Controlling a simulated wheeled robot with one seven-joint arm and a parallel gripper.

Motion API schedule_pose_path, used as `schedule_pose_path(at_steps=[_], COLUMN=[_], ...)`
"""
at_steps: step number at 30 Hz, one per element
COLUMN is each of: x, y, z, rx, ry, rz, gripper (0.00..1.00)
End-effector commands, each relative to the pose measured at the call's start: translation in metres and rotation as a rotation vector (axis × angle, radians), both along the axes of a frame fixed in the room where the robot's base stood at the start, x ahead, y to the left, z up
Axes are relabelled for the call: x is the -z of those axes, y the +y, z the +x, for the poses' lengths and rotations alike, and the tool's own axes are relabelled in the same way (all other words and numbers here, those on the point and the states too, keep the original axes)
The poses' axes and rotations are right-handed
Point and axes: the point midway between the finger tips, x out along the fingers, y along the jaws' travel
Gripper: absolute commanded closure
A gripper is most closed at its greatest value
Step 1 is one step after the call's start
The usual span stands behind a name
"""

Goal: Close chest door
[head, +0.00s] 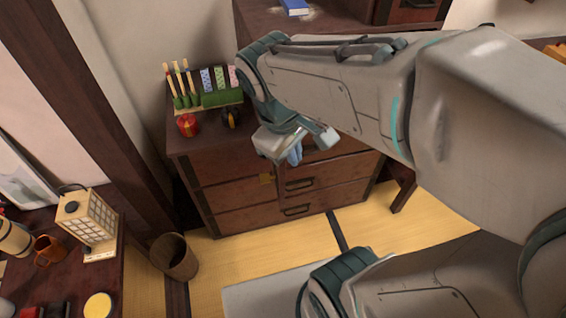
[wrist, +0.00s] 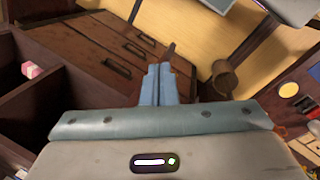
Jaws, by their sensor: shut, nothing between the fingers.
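The dark brown wooden chest (head: 235,219) stands against the wall in the head view, with drawer fronts and dark handles on its right side. In the wrist view the fingers (wrist: 158,72) point toward the wooden front with dark handles (wrist: 115,68). Open dark compartments (wrist: 30,105) lie at the left there. My arm hides much of the chest's upper right; I cannot tell the door's exact angle.
A toothbrush rack (head: 222,98) and a red item (head: 187,125) stand on the chest top. A round bin (head: 175,258) stands on the floor at left, near a low table with a lantern (head: 86,215). Yellow tatami floor in front is partly clear.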

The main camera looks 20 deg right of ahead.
Motion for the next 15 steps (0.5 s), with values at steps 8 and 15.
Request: schedule_pose_path(at_steps=[8, 15], x=[0.055, 0.067], y=[0.053, 0.087], z=[0.035, 0.052], rx=[-0.645, -0.909], ry=[0.342, 0.495], rz=[-0.404, -0.613], gripper=[1.0, 1.0])
